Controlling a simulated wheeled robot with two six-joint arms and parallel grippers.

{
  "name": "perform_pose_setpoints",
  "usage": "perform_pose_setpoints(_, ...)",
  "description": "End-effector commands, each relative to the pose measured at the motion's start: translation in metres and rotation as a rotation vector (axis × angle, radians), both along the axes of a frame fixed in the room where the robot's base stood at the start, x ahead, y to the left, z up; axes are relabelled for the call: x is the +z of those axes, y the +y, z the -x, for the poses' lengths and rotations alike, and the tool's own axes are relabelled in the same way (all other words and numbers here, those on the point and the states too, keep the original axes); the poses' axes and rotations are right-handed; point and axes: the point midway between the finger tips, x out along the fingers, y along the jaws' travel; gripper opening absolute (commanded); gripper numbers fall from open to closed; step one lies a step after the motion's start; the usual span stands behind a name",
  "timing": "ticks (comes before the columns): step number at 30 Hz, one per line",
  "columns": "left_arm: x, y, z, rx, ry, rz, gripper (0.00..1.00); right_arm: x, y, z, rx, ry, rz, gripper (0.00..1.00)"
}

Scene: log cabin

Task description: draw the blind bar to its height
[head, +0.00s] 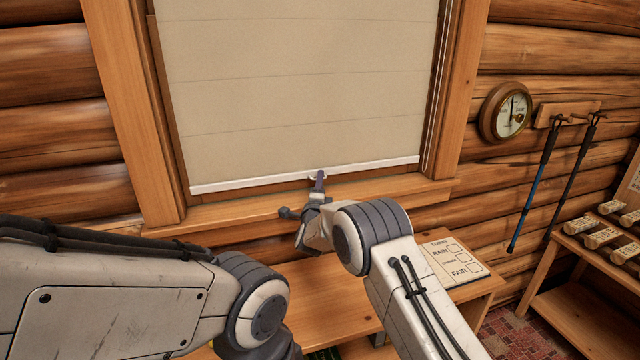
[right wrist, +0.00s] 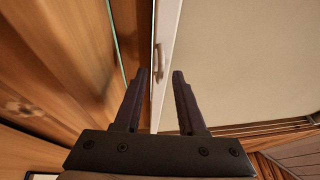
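The beige blind (head: 300,70) hangs over most of the window, with its white bar (head: 375,166) just above the sill. In the right wrist view the bar (right wrist: 166,50) runs up between the fingertips, with a small curved pull (right wrist: 158,60) on it. My right gripper (head: 319,178) is at the middle of the bar, by the pull. In the right wrist view its two dark fingers (right wrist: 160,73) stand apart, one on each side of the pull; contact cannot be told. My left arm shows at lower left, but its gripper is out of view.
A wooden sill (head: 230,213) and frame surround the blind. A card (head: 455,262) reading RAIN, CHANGE and FAIR lies on the bench (head: 330,295). A round dial (head: 506,112) and two poles (head: 537,185) hang at right. A rack (head: 575,300) stands below them.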

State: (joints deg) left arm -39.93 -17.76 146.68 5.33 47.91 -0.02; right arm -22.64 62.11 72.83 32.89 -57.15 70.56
Motion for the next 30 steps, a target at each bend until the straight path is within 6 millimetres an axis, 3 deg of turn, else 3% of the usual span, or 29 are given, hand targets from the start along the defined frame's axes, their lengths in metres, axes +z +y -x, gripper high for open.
perform_pose_setpoints(1, -0.0001, 0.0000, 0.0000, 0.000, 0.000, 0.000, 0.50, -0.0001, -0.0001, 0.0001, 0.000, 0.000, 0.000, 0.40)
perform_pose_setpoints(2, -0.0001, 0.0000, 0.0000, 0.000, 0.000, 0.000, 0.50, -0.0001, -0.0001, 0.0001, 0.000, 0.000, 0.000, 0.32)
perform_pose_setpoints(4, -0.0001, 0.0000, 0.0000, 0.000, 0.000, 0.000, 0.50, 0.0000, -0.0001, 0.0002, 0.000, 0.000, 0.000, 0.05)
perform_pose_setpoints(5, -0.0001, 0.0000, 0.0000, 0.000, 0.000, 0.000, 0.50, 0.0000, -0.0001, 0.0002, 0.000, 0.000, 0.000, 0.00)
perform_pose_setpoints(30, 0.0000, 0.0000, 0.0000, 0.000, 0.000, 0.000, 0.50, 0.0002, 0.0000, 0.0004, 0.000, -0.001, 0.000, 0.00)
